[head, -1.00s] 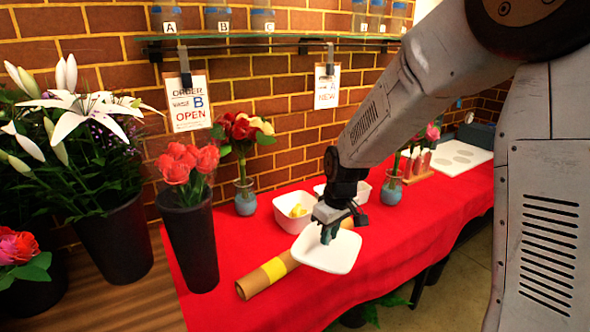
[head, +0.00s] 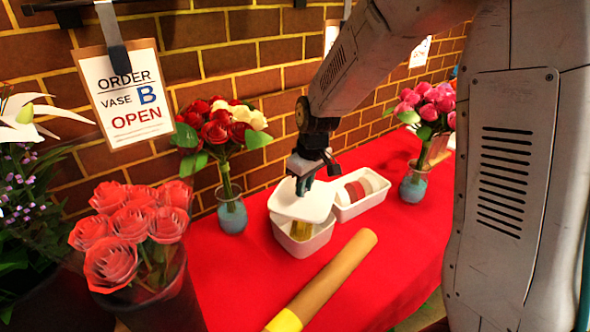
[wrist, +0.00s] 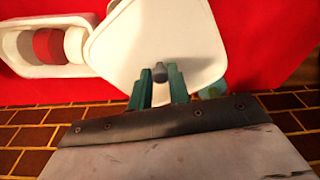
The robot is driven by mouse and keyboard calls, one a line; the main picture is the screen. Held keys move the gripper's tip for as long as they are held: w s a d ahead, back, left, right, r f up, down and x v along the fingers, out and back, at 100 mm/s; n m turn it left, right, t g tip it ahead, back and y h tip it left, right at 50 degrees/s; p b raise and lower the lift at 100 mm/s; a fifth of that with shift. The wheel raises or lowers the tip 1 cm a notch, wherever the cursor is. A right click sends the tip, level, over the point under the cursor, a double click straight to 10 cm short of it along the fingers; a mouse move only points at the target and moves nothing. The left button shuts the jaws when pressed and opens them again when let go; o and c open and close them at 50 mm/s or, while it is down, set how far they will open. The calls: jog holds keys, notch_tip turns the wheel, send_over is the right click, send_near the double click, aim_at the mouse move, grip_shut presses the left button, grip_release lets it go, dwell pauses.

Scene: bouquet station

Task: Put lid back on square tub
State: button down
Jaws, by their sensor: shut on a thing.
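The white lid (head: 303,200) is held by my gripper (head: 303,186), which is shut on its small grey knob. The knob shows between the green fingers of my gripper (wrist: 158,84) in the wrist view, with the lid (wrist: 160,40) beyond. In the head view the lid is over the back part of the white square tub (head: 305,243). The tub's front part is uncovered and something yellow shows inside. I cannot tell whether the lid touches the rim. In the wrist view the lid hides the tub.
A white rectangular tub (head: 376,203) with red and white rolls stands close to the right. Flower vases (head: 232,213) (head: 413,185) stand left and right. A brown paper roll (head: 330,278) lies in front. Red cloth is clear at right front.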

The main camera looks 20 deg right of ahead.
aim_at(305, 196)
jog(key=shift+w+f, duration=0.2)
jog(key=shift+w, duration=0.15)
jog(key=shift+f, duration=2.95)
jog(key=shift+s+d, duration=0.1)
jog(key=shift+s, duration=0.05)
jog(key=shift+f, duration=0.2)
jog(key=c, duration=0.7)
grip_release()
jog(key=shift+c, duration=0.2)
